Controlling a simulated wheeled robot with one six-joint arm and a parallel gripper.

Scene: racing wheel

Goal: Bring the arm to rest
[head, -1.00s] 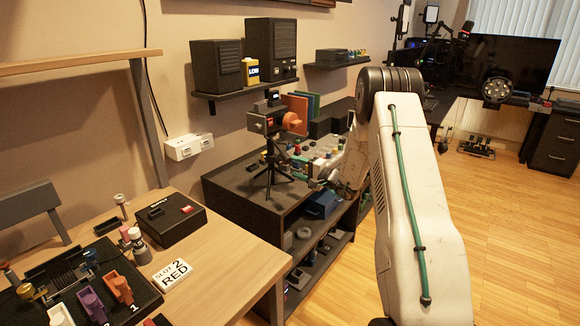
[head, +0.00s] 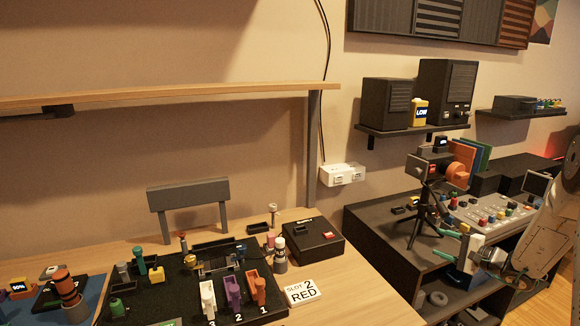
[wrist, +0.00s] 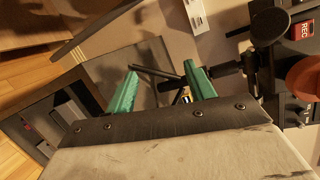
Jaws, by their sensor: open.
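My arm reaches in from the right edge in the head view. My gripper (head: 456,243) has two green fingers spread apart, in front of the dark cabinet (head: 385,225) and close to the camera on a tripod (head: 430,168). In the wrist view my gripper (wrist: 161,86) is open, with nothing held between the fingers. A dark tripod leg shows behind and between the fingers there. The camera body with its REC label (wrist: 304,30) and orange lens fills the right side of that view. I cannot tell the exact gap between finger and tripod.
The wooden desk (head: 365,290) holds a black tray with coloured numbered handles, a black box (head: 313,239) and a "SLOT 2 RED" sign (head: 302,291). A control panel with coloured knobs (head: 488,213) sits on the cabinet. Wall shelves hold speakers (head: 445,92).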

